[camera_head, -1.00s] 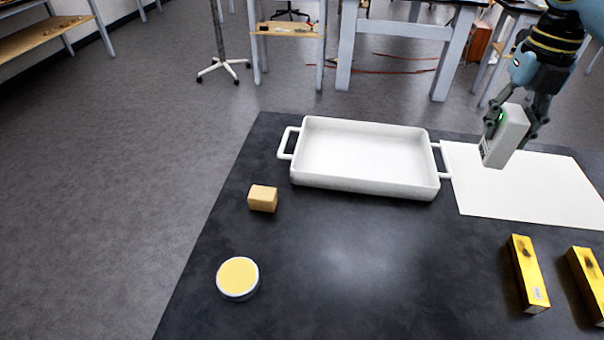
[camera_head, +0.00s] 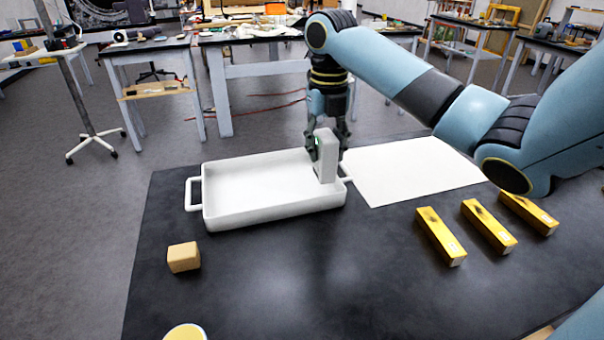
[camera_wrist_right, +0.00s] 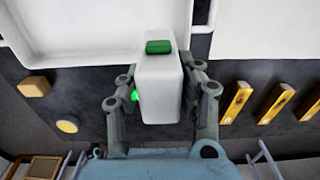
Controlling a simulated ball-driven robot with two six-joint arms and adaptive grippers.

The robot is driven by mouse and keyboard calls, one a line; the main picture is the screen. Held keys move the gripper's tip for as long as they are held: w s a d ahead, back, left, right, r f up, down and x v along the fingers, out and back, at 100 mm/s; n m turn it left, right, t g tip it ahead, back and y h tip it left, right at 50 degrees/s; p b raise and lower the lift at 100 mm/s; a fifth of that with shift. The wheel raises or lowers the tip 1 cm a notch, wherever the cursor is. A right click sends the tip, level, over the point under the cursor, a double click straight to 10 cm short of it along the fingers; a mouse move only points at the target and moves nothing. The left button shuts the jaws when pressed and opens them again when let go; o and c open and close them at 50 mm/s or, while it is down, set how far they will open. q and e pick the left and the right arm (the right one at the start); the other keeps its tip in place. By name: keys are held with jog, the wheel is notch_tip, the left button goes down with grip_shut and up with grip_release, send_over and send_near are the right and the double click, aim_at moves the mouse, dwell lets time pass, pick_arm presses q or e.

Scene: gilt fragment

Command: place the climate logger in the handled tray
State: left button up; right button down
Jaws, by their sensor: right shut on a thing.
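The climate logger (camera_head: 327,158) is a white upright box with a small green light. My right gripper (camera_head: 326,146) is shut on it and holds it at the right end of the white handled tray (camera_head: 275,209). In the head view the logger overlaps the tray's right end; whether it touches the tray floor I cannot tell. In the right wrist view the logger (camera_wrist_right: 160,85) sits between the two fingers (camera_wrist_right: 160,100), with a green patch on its end. The tray (camera_wrist_right: 95,58) shows beyond it and looks empty otherwise. My left gripper is not in view.
A white sheet (camera_head: 410,172) lies right of the tray. Several yellow boxes (camera_head: 441,236) lie at the right of the dark table (camera_head: 300,285). A tan block (camera_head: 184,257) and a round yellow-topped tin (camera_head: 186,332) are at the front left. The table's front middle is clear.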

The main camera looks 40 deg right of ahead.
jog(key=shift+w+a+f, duration=0.4)
jog(key=shift+a+f, duration=0.05)
jog(key=shift+f, duration=0.6)
jog(key=shift+w+a+f, duration=0.35)
jog(key=shift+a+f, duration=0.1)
jog(key=shift+f, duration=0.6)
jog(key=shift+w+a+f, duration=0.4)
jog(key=shift+a+f, duration=0.05)
jog(key=shift+f, duration=0.6)
jog(key=c, duration=0.9)
grip_release()
jog(key=shift+f, duration=0.1)
notch_tip(320, 180, up, 12)
jog(key=shift+r+p, duration=0.15)
jog(key=shift+p, duration=1.05)
